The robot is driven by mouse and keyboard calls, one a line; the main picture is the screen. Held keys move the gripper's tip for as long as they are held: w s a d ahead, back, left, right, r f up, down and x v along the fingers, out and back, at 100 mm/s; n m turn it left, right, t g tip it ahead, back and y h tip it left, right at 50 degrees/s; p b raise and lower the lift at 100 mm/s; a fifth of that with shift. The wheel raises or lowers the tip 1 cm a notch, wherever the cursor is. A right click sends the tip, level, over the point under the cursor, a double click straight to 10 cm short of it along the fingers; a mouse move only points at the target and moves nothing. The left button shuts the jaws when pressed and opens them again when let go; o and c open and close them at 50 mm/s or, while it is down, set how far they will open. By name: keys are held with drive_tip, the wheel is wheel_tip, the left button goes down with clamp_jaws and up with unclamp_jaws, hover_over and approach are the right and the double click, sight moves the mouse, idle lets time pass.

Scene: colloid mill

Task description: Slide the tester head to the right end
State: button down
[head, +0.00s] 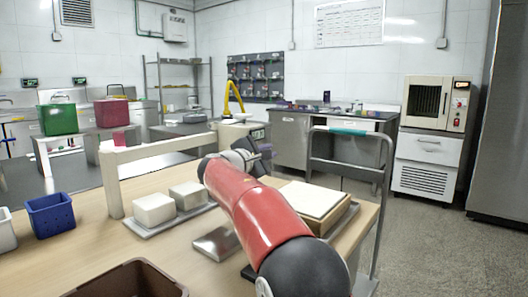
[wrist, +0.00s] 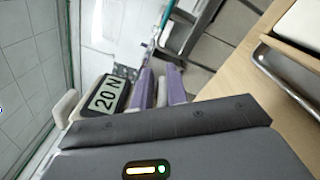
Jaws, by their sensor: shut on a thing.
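The tester head (head: 238,129) is a pale box with a small dark display, seen beyond my arm in the head view. In the wrist view its display (wrist: 109,94) reads "20 N". A cream beam (head: 165,149) on a post spans the wooden table; my red arm hides its right part, so I cannot tell how far the head is from the end. My gripper (head: 260,151) is at the head's front. In the wrist view the purple fingers of the gripper (wrist: 158,91) are shut on a pale handle (wrist: 160,93) beside the display.
A wooden tray with a pale slab (head: 312,198) lies right of my arm. A blue basket (head: 50,214) and brown crate (head: 128,280) are at the left and front. A grey rail (head: 385,200) stands right.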

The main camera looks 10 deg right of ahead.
drive_tip(key=c, duration=1.5)
unclamp_jaws()
drive_tip(key=shift+w+d+f, duration=0.25)
drive_tip(key=shift+d+f, duration=0.05)
drive_tip(key=shift+f, duration=0.2)
drive_tip(key=shift+r, duration=0.1)
drive_tip(key=shift+s+a, duration=0.1)
drive_tip(key=shift+a, duration=0.1)
drive_tip(key=v, duration=0.7)
drive_tip(key=shift+s+b, duration=0.2)
drive_tip(key=shift+b, duration=0.25)
drive_tip(key=shift+s+a, duration=0.1)
drive_tip(key=shift+s, duration=0.05)
